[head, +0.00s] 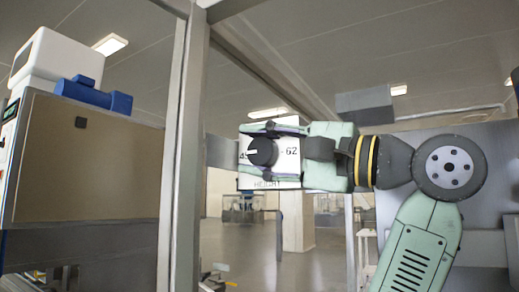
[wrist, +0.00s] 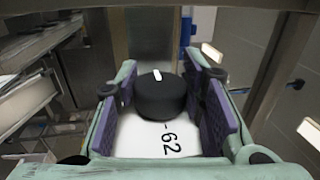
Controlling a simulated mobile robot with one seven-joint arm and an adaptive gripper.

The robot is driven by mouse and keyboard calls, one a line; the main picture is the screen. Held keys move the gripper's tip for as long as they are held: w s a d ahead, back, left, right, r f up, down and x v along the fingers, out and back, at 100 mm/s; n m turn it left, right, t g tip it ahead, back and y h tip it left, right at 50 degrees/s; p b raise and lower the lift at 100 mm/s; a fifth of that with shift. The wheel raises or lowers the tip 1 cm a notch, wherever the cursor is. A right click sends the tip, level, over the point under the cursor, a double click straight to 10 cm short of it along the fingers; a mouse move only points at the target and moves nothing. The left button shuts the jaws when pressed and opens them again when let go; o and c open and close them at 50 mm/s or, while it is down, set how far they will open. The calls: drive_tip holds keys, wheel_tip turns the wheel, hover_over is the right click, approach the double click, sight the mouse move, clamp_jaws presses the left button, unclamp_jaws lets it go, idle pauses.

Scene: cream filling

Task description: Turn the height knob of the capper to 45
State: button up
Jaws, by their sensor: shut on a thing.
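The height knob (head: 263,152) is a round black dial with a white pointer mark. It sits on a white plate (head: 290,168) marked "HEIGHT", with "62" on the right and a partly covered "45" on the left. In the head view the pointer faces left, toward the "45". In the wrist view the knob (wrist: 161,100) has its pointer facing up, away from the "62". My gripper (head: 270,153) reaches in from the right, one finger above the knob and one below.
A metal frame post (head: 184,140) stands just left of the plate. A brown cabinet (head: 85,155) with a white box and a blue motor (head: 93,94) on top is farther left. Behind the plate is an open hall floor.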

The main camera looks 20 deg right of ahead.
drive_tip(key=o, duration=1.2)
drive_tip(key=v, duration=1.2)
